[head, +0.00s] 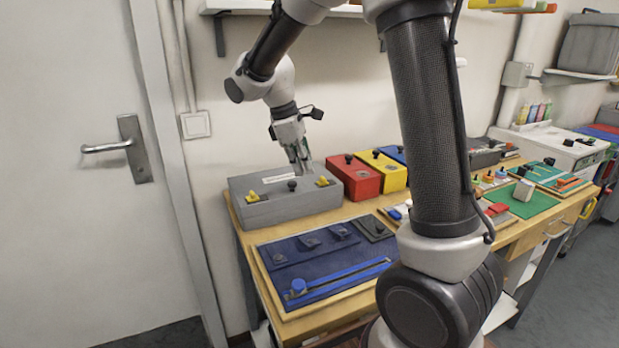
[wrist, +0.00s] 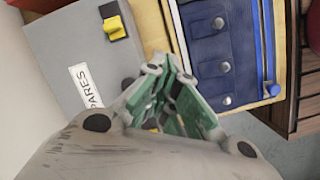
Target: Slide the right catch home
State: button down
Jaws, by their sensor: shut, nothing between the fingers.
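A grey box (head: 280,205) stands on the left end of the workbench. Its lid carries a black knob (head: 292,186) in the middle and a yellow catch near each end. The right catch (head: 322,181) also shows at the top of the wrist view (wrist: 116,27), next to a small dark piece. I cannot tell its exact position along its travel. The left catch (head: 252,196) is clear in the head view. My gripper (head: 304,169) is shut and empty, above the lid and apart from the right catch. Its green fingers fill the middle of the wrist view (wrist: 168,74).
A navy panel (head: 330,262) with a blue slider lies in front of the box. Red (head: 354,176) and yellow (head: 388,172) boxes stand close on its right. A wall and a door (head: 75,200) are behind and left. The air above the lid is open.

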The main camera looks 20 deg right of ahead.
aim_at(314, 187)
jog(key=w+r+n+h, duration=0.1)
jog(key=w+r+n, duration=0.1)
jog(key=w+n, duration=0.3)
jog(key=shift+w+d+r+n+t, duration=0.15)
jog(key=shift+d+r+n+t, duration=0.2)
jog(key=shift+n, duration=0.45)
jog(key=shift+a, duration=0.1)
jog(key=x, duration=1)
